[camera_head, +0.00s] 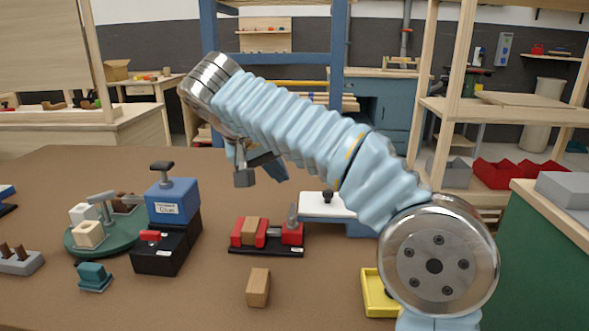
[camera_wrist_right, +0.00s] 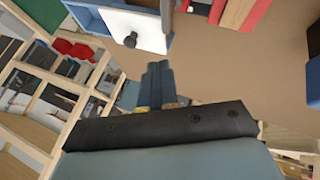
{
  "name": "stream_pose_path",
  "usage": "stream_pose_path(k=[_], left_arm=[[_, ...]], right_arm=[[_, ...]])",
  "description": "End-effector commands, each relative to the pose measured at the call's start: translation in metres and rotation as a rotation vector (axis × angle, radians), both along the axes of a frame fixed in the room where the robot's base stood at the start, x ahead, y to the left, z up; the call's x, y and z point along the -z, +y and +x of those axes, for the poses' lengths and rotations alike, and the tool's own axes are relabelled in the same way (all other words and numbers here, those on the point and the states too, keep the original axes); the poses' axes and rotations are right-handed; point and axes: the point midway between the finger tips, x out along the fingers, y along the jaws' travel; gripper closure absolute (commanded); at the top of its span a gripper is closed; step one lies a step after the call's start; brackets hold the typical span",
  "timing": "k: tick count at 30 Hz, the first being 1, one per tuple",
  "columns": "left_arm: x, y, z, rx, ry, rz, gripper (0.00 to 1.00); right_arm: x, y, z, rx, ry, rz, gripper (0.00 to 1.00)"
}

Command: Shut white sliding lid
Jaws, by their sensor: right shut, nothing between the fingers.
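The white sliding lid (camera_head: 322,204) with a black knob lies on a blue box (camera_head: 361,229), right of centre on the brown table. The lid juts out to the left of the box; my right arm hides its right part. In the right wrist view the lid (camera_wrist_right: 122,24) is at the top, with its knob near its edge and blue box parts (camera_wrist_right: 86,17) beside it. My right gripper (camera_head: 262,174) is shut and empty, above the table and up-left of the lid. The right wrist view shows its closed fingers (camera_wrist_right: 157,76) apart from the knob. My left gripper is not in view.
A red clamp (camera_head: 268,234) with a wooden block stands close left of the lid. A loose wood block (camera_head: 258,288) and a yellow tray (camera_head: 376,296) are nearer. A blue box on a black base (camera_head: 172,203) and a green turntable (camera_head: 102,236) stand left.

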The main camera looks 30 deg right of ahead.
Motion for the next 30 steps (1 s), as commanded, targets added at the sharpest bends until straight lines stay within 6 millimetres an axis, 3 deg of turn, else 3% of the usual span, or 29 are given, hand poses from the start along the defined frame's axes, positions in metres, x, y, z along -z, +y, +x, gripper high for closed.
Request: stream_pose_path(k=[11, 19, 30], left_arm=[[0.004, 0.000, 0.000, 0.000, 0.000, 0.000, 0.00], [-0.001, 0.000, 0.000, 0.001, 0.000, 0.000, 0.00], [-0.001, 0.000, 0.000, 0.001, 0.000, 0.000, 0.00]], right_arm=[[0.065, -0.045, 0.019, 0.003, 0.003, 0.000, 1.00], [0.064, -0.078, 0.012, 0.002, 0.001, 0.001, 1.00], [0.064, -0.083, 0.011, 0.000, 0.001, 0.000, 1.00]])
